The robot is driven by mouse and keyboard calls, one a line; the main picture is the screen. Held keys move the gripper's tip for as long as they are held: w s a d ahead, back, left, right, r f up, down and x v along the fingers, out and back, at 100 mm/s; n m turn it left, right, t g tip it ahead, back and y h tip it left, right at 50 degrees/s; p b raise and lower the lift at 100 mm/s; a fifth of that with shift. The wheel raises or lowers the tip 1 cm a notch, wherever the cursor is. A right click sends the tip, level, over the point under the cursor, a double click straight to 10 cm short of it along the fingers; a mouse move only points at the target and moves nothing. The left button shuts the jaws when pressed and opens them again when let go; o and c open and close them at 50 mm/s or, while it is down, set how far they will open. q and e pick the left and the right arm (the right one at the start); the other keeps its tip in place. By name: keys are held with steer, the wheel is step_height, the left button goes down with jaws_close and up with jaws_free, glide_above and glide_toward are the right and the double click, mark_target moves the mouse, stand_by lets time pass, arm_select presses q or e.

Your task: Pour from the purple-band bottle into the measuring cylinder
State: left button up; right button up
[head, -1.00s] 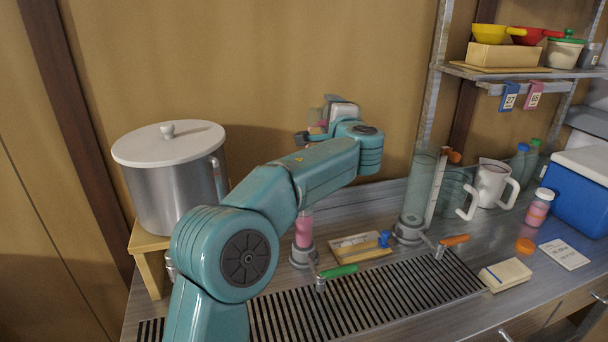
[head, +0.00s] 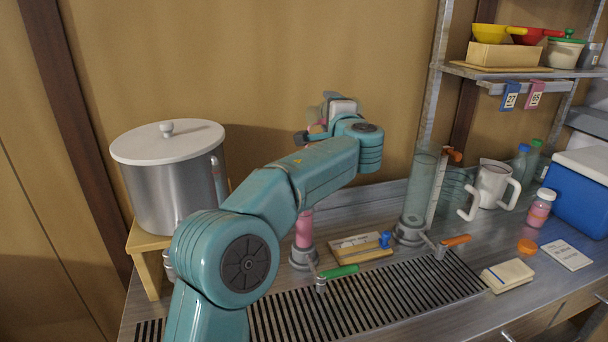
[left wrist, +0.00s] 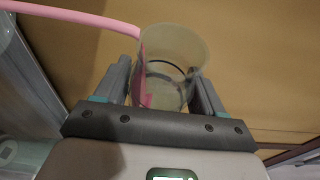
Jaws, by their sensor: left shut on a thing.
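My left gripper (left wrist: 165,90) is shut on a clear vessel (left wrist: 178,62) with some pink in it; no purple band shows. The vessel is tilted, and a pink band like a liquid stream (left wrist: 70,18) runs from its rim in the left wrist view. In the head view, the gripper and the vessel (head: 317,128) are high above the counter, partly hidden by my arm. Below them stands a tube with pink contents (head: 304,230), its upper part hidden by my arm. A tall clear cylinder (head: 419,190) stands to the right, looking empty. My right gripper is not in view.
A lidded steel pot (head: 172,185) stands at left on a wooden stand. A drain grille (head: 370,300) and taps with green (head: 340,271) and orange (head: 456,240) handles are in front.

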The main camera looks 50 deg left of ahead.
arm_select(q)
steer(key=shift+s+r+n+b, duration=0.1)
steer(key=shift+r+n+b, duration=0.3)
steer(key=shift+b, duration=0.5)
steer(key=shift+f, duration=0.1)
stand_by(0.6)
